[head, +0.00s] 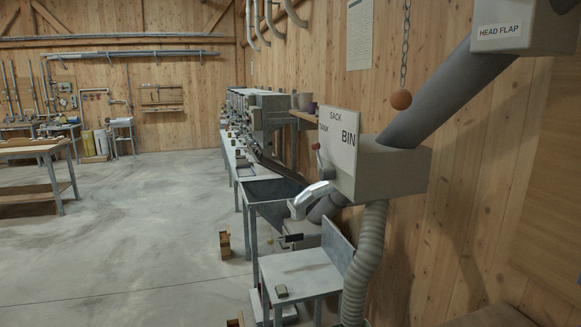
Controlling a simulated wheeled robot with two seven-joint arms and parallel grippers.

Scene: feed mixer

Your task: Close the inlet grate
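No part that I can clearly tell to be the inlet grate shows in the head view. A dark, flat-topped tray or bench (272,190) stands beyond the grey box, and I cannot tell whether it has a grate. A pale metal piece (310,196) sits under the box at the lower end of a slanted grey pipe, its details too small to read. Neither of my grippers is in view.
A grey box (398,170) with a SACK and BIN sign (338,150) joins a slanted pipe (440,105) and a ribbed hose (366,260). A small metal table (302,272) stands below. A chain-hung ball (401,99) is near the right wall. Open floor (130,230) lies left.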

